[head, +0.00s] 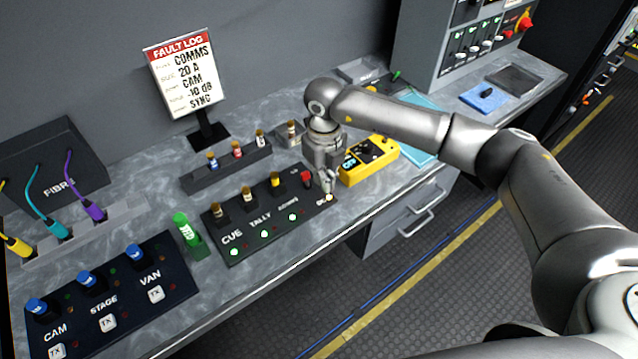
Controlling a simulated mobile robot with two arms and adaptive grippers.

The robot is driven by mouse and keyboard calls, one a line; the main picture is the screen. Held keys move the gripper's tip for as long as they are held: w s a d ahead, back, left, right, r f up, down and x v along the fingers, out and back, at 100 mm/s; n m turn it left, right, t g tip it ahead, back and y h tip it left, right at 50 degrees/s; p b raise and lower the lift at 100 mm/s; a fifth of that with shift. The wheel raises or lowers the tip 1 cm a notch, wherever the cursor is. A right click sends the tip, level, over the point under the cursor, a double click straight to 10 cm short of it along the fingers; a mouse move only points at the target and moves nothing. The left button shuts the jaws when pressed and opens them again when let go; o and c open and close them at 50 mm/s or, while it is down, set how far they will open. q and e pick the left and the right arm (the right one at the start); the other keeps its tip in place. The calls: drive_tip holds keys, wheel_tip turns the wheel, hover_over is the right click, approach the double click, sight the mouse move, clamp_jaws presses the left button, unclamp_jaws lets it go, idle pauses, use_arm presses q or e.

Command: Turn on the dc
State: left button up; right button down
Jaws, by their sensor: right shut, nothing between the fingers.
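A black control panel (232,258) lies on the grey counter, with columns marked CUE, TALLY and two more whose labels are hard to read. Its fourth column, at the right end, has a red-topped switch (307,178) and a small label too small to read surely, perhaps starting with D. A yellowish round light or button (329,198) sits at that end; the other columns have greenish-white ones. My right gripper (328,187) points down over this end, shut and empty, its tips just above or touching the yellowish light; I cannot tell which. My left gripper is out of view.
A yellow meter (369,162) stands close right of my gripper. A green-capped item (187,230) and a CAM/STAGE/VAN panel (103,300) lie left. A row of small fuses (227,165) and a fault log sign (181,75) stand behind. Drawers (412,215) are below the counter.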

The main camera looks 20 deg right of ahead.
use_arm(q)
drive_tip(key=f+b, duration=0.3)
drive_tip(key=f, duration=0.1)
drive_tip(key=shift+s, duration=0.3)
use_arm(e)
drive_tip(key=w+a+r, duration=0.2)
drive_tip(key=w+r, duration=0.4)
drive_tip(key=r, duration=0.1)
drive_tip(key=shift+a+r, duration=0.15)
drive_tip(key=shift+r, duration=0.05)
drive_tip(key=shift+w, duration=0.1)
